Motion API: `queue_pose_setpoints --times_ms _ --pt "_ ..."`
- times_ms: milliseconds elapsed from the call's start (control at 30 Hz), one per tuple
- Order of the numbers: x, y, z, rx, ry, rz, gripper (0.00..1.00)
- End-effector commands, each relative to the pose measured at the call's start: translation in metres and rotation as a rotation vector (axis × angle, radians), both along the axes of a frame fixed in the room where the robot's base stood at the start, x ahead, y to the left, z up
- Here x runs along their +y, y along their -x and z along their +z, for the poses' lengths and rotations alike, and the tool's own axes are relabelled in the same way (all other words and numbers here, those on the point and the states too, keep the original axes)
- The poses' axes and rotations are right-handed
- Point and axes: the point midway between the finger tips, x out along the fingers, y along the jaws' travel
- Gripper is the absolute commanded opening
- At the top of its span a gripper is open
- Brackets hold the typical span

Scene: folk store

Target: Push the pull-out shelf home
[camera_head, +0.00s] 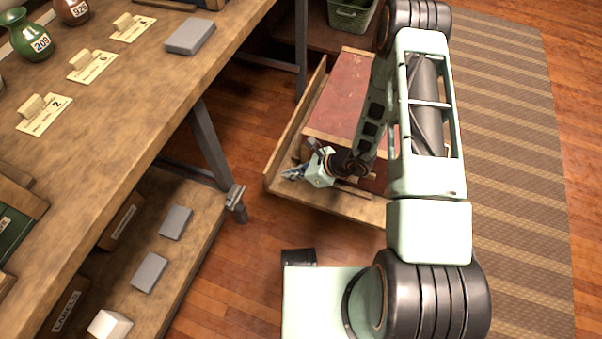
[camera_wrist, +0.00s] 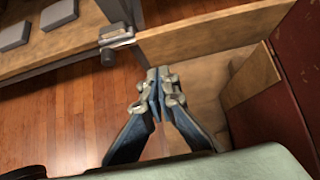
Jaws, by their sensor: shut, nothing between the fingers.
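The pull-out shelf (camera_head: 334,200) is a low wooden tray with raised edges, standing out over the floor at the centre of the head view. A red-topped box (camera_head: 344,88) sits on it. Its wooden edge also shows at the upper right of the wrist view (camera_wrist: 205,42). My gripper (camera_head: 291,174) is shut and empty, near the shelf's near left corner. In the wrist view my fingertips (camera_wrist: 160,84) meet in front of the shelf's edge and the floor. I cannot tell whether they touch the shelf. My forearm hides part of the shelf's right side.
A wooden table (camera_head: 130,100) with bottles, numbered cards and a grey block fills the left. Its metal leg (camera_head: 209,145) and bracket (camera_wrist: 117,38) stand left of the shelf. A lower shelf (camera_head: 195,235) holds grey blocks. A green crate (camera_head: 350,16) is at the back.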

Motion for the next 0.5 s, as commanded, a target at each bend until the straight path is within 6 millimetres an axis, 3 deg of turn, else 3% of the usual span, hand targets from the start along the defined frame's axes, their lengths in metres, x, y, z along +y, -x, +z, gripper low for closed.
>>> queue_pose_setpoints --times_ms 33,200,500 --pt "0.008 -0.002 -0.008 -0.001 -0.002 0.004 0.00" --pt "0.030 -0.011 -0.004 -0.002 0.000 0.002 0.00" --pt "0.041 -0.015 -0.003 -0.001 0.000 0.000 0.00"
